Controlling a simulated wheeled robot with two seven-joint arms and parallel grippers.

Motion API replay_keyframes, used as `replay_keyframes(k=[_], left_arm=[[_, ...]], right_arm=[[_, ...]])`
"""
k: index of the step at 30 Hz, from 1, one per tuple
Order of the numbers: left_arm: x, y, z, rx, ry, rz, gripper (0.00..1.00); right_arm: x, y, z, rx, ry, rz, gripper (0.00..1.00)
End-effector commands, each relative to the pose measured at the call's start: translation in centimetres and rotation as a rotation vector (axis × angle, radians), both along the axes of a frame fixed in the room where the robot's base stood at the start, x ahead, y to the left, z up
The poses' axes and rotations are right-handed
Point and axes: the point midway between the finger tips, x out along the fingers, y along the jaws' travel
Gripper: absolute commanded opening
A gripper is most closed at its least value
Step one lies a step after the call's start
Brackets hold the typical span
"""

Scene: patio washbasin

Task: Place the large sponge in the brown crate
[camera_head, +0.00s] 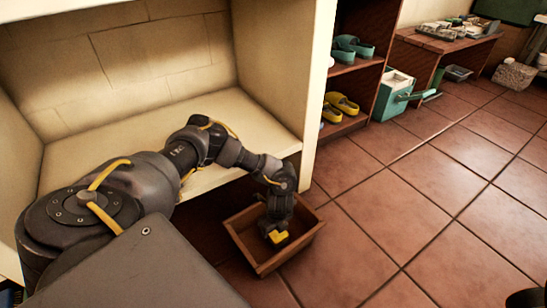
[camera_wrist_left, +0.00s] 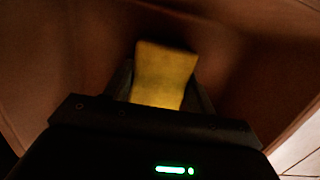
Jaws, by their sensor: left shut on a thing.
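The brown crate (camera_head: 262,264) is an open wooden box on the tiled floor, just below the front edge of the pale shelf. My left gripper (camera_head: 278,233) points down over the crate and is shut on the large sponge (camera_head: 278,238), a yellow block. In the left wrist view the sponge (camera_wrist_left: 165,75) is held between the two fingers, with brown crate walls (camera_wrist_left: 50,60) around it. I cannot tell whether the sponge touches the crate's floor. My right gripper is not in view.
The pale shelf unit (camera_head: 150,130) stands beside the crate, and my left arm reaches across it. A dark wooden rack with teal shoes (camera_head: 350,46) and yellow shoes (camera_head: 341,103) is behind. A teal and white box (camera_head: 393,95) stands farther right. The tiled floor (camera_head: 450,190) on the right is clear.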

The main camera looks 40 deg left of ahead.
Motion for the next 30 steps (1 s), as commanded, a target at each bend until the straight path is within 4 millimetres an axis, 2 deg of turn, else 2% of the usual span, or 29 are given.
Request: replay_keyframes(k=[1,13,14,18,27,30], left_arm=[[0.1,0.0,-0.6,0.0,-0.001,0.0,0.37],[0.0,0.0,-0.9,0.0,0.0,0.0,0.37],[0.0,0.0,-0.9,0.0,0.0,0.0,0.57],[0.0,0.0,-0.8,0.0,-0.001,0.0,0.75],[0.1,0.0,-0.7,0.0,-0.001,0.0,0.77],[0.1,-0.1,0.2,-0.002,-0.003,0.0,0.77]], right_arm=[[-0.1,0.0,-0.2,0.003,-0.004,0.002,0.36],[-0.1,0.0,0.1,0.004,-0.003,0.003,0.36],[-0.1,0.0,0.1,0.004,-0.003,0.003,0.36],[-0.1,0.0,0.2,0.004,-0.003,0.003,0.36],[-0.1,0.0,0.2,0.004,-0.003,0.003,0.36],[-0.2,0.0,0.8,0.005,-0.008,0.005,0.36]])
